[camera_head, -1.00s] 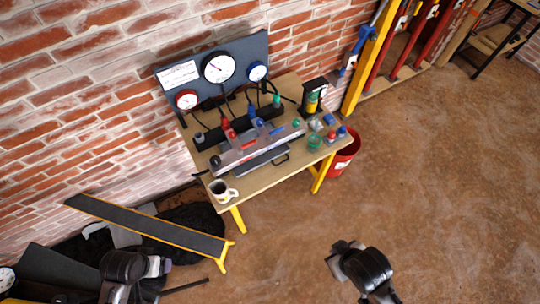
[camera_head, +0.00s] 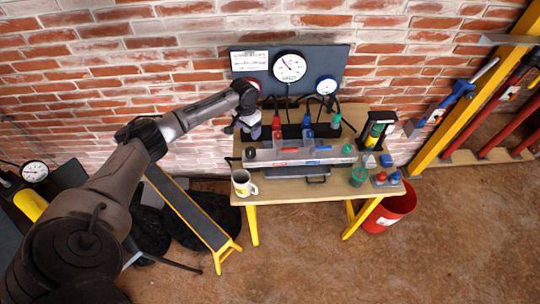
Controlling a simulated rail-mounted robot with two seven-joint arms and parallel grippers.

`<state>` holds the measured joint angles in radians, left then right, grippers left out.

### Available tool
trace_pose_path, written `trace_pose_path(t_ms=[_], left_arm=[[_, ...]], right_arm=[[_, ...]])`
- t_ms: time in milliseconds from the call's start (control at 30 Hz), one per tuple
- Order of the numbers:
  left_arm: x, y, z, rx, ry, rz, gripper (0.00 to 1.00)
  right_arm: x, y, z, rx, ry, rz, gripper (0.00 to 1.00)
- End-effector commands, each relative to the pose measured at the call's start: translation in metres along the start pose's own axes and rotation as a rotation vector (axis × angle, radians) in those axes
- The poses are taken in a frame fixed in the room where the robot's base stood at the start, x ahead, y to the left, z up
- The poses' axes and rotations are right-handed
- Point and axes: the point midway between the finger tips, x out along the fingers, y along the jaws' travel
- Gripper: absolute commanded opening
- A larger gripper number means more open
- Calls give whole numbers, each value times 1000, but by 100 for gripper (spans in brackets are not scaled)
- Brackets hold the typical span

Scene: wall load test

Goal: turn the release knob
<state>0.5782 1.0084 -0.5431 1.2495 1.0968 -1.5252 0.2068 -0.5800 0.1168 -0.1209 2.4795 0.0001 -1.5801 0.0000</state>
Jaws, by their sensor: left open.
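A black valve block (camera_head: 290,131) at the back of the wooden bench (camera_head: 300,190) carries a red valve (camera_head: 277,124), a blue valve (camera_head: 308,127) and a green-topped fitting (camera_head: 336,119). A long silver beam (camera_head: 300,156) lies in front of it, with a black round knob (camera_head: 249,154) at its left end and a green knob (camera_head: 346,149) near its right. I cannot tell which of these is the release knob. My left gripper (camera_head: 244,129) is open above the bench's back left, near the block's left end. It hides part of that end. My right gripper is out of view.
A gauge board (camera_head: 335,62) with dials stands behind the bench. A mug (camera_head: 241,184) stands at the front left, and a green cup (camera_head: 358,177) at the front right. A red bucket (camera_head: 388,214) is on the floor. A yellow post (camera_head: 470,100) stands right.

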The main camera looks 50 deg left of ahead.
Motion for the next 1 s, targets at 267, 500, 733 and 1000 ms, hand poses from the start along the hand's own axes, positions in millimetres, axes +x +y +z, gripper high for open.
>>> trace_pose_path(t_ms=[267,500,733,1000], left_arm=[[42,0,0,-2,-4,2,74],[88,0,1,-2,-4,0,74],[118,0,0,-1,-2,0,74],[133,0,0,0,-1,0,74]], right_arm=[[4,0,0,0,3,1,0],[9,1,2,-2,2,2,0],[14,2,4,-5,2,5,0],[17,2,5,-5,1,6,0]])
